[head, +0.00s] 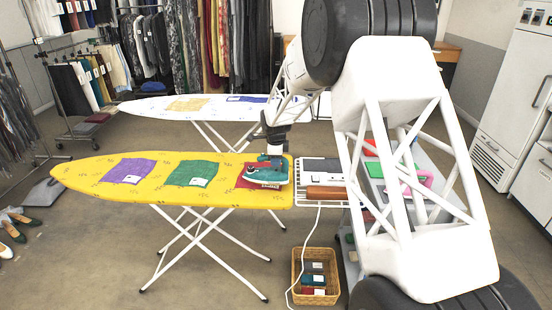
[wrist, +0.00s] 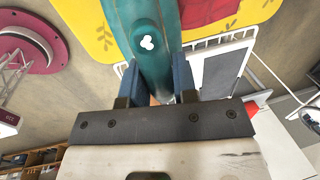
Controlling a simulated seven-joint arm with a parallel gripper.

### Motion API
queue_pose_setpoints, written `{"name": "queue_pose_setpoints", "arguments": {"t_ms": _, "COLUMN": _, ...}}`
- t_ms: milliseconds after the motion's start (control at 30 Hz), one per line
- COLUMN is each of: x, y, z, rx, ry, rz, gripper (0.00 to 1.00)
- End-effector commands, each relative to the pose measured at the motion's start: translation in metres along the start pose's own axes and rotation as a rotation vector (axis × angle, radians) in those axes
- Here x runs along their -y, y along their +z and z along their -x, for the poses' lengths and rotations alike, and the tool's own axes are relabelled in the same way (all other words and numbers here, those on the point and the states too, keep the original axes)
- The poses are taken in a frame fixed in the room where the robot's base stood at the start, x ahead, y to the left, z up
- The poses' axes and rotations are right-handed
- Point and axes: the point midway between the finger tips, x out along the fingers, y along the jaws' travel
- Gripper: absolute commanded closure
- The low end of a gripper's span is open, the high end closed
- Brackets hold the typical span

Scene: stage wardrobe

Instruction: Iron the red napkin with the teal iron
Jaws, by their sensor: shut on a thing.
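The teal iron (head: 266,173) is at the right end of the yellow ironing board (head: 110,178). It lies over the red napkin (head: 245,183) and hides much of it. In the wrist view the teal handle (wrist: 147,45) runs between the two blue fingers of my gripper (wrist: 155,85), which is shut on it. The red napkin also shows in the wrist view (wrist: 205,12), beyond the iron at the top. I cannot tell whether the soleplate touches the napkin.
A purple napkin (head: 133,171) and a green napkin (head: 191,174) lie on the same board. A white rack (head: 335,204) adjoins its right end. A wicker basket (head: 297,285) stands on the floor below, with a white cord nearby. A white-topped ironing board (head: 225,112) stands behind.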

Motion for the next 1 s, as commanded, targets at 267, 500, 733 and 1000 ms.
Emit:
{"name": "queue_pose_setpoints", "arguments": {"t_ms": 267, "x": 0.002, "y": 0.000, "z": 0.005, "rx": 0.001, "ry": -0.003, "rz": 0.000, "gripper": 1.00}}
{"name": "queue_pose_setpoints", "arguments": {"t_ms": 500, "x": 0.005, "y": 0.000, "z": 0.023, "rx": 0.001, "ry": -0.003, "rz": 0.000, "gripper": 1.00}}
{"name": "queue_pose_setpoints", "arguments": {"t_ms": 733, "x": 0.008, "y": 0.000, "z": 0.042, "rx": 0.001, "ry": -0.003, "rz": 0.000, "gripper": 1.00}}
{"name": "queue_pose_setpoints", "arguments": {"t_ms": 1000, "x": 0.009, "y": 0.000, "z": 0.046, "rx": 0.000, "ry": -0.001, "rz": 0.000, "gripper": 1.00}}
